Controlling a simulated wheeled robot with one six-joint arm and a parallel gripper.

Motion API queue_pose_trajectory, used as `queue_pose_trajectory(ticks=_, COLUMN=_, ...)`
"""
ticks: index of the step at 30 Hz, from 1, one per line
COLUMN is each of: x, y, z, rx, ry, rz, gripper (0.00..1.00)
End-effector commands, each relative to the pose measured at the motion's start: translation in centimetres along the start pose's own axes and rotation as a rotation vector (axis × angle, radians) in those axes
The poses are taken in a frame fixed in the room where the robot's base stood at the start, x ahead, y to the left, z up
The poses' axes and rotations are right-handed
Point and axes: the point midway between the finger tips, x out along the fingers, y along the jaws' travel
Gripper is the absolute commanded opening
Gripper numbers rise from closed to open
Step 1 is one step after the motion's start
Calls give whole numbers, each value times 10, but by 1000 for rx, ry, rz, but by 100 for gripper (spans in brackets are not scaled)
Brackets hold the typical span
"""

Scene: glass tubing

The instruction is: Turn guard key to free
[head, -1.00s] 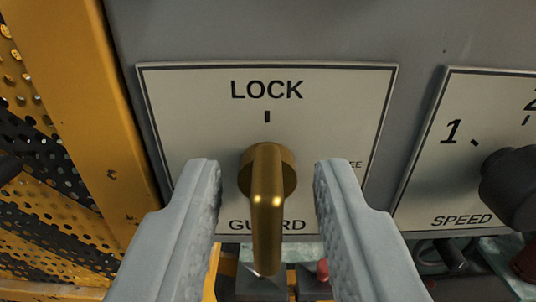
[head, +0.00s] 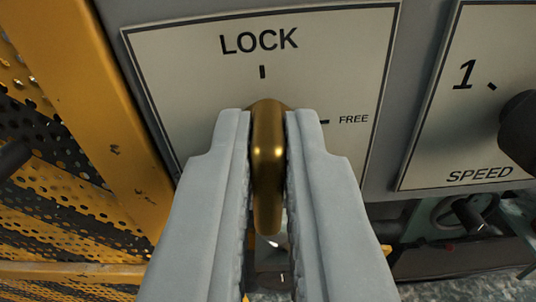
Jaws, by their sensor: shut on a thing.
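The brass guard key (head: 267,165) sits on a pale plate (head: 190,70) at the centre of the head view. The plate is marked LOCK at the top with a tick below it, and FREE on the right with a tick beside it. My gripper (head: 267,118) is shut on the guard key, one grey finger on each side. The key's grip appears upright between the fingers. The fingers hide the GUARD label and the lower part of the plate.
A SPEED plate (head: 480,145) with a black knob (head: 520,125) is to the right. A yellow frame post and perforated yellow panel (head: 60,205) stand close on the left. Pipes and fittings show below the panel on the right.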

Motion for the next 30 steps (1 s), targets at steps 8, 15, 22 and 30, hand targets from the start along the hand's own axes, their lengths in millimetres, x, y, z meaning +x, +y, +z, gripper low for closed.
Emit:
queue_pose_trajectory(ticks=8, x=0, y=2, z=0, rx=217, ry=0, rz=0, gripper=0)
queue_pose_trajectory(ticks=15, x=0, y=5, z=1, rx=445, ry=0, rz=0, gripper=0)
queue_pose_trajectory(ticks=22, x=0, y=6, z=3, rx=664, ry=-1, rz=0, gripper=0)
queue_pose_trajectory(ticks=30, x=0, y=8, z=5, rx=920, ry=-1, rz=1, gripper=0)
